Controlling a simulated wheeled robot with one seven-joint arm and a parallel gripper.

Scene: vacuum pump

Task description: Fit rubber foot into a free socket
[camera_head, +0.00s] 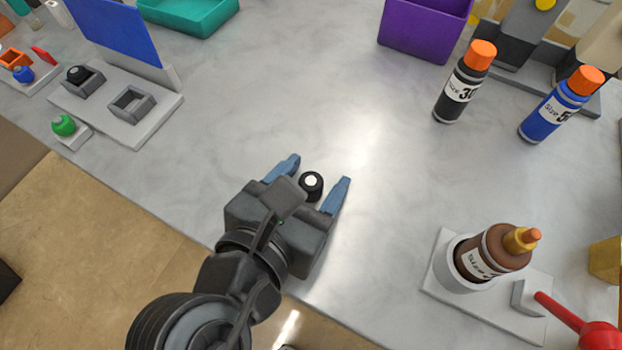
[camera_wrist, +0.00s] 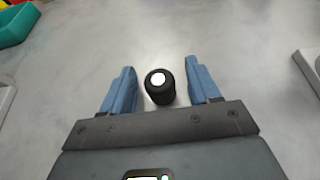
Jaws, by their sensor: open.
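The rubber foot (camera_head: 311,184) is a small black cylinder with a white disc on its top, standing upright on the grey table. My gripper (camera_head: 317,177) is open, with its blue fingers on either side of the foot and gaps between. The wrist view also shows the foot (camera_wrist: 159,88) between the two open fingers (camera_wrist: 160,85). A grey plate (camera_head: 140,128) at the upper left carries two square sockets. One socket (camera_head: 131,103) is empty; the other (camera_head: 90,83) holds a black foot.
A blue panel (camera_head: 120,32) stands behind the socket plate. A green knob (camera_head: 64,125) sits at the left edge. Black (camera_head: 463,85) and blue (camera_head: 556,108) bottles stand upper right; a brown bottle (camera_head: 492,250) sits in a holder lower right. The table's middle is clear.

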